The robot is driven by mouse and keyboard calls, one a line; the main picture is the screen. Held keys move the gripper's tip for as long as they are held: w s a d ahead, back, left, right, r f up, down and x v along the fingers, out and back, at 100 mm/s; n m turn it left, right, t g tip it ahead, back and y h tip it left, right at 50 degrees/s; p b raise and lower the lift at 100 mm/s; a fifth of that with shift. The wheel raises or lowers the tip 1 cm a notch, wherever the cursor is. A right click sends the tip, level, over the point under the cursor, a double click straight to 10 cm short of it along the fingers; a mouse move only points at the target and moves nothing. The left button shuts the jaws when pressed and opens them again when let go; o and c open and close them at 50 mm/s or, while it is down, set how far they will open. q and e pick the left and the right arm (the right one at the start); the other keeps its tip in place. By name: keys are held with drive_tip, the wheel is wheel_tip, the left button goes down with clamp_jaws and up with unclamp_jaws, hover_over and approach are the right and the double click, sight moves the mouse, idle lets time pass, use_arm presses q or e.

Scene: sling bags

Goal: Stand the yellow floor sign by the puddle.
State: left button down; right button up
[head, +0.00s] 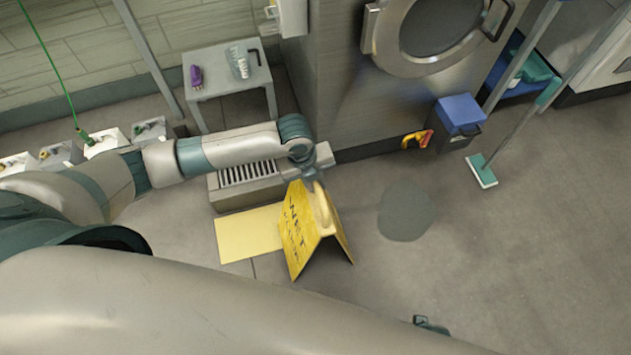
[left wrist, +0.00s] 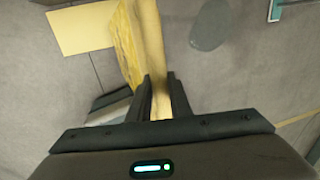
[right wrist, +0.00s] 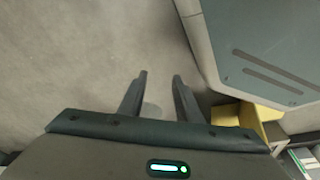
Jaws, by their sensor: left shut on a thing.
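The yellow floor sign (head: 299,232) is spread like a tent in the head view, with "WET" lettering on its left panel and a pale handle along its top. My left gripper (head: 314,183) is at the top end of the sign; the left wrist view shows its fingers (left wrist: 158,90) shut on the sign's handle (left wrist: 151,45). Whether the sign's feet touch the floor is unclear. The puddle (head: 406,211), a dark grey round patch, lies to the right of the sign, apart from it. It also shows in the left wrist view (left wrist: 211,29). My right gripper (right wrist: 160,85) is open and empty.
A flat yellow mat (head: 248,234) lies left of the sign, with a floor drain box (head: 246,184) behind it. A blue-lidded bin (head: 459,117) and a teal mop head (head: 481,171) stand beyond the puddle. Floor around the puddle is clear.

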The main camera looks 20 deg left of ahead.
use_arm(q)
drive_tip(key=c, duration=1.6)
unclamp_jaws()
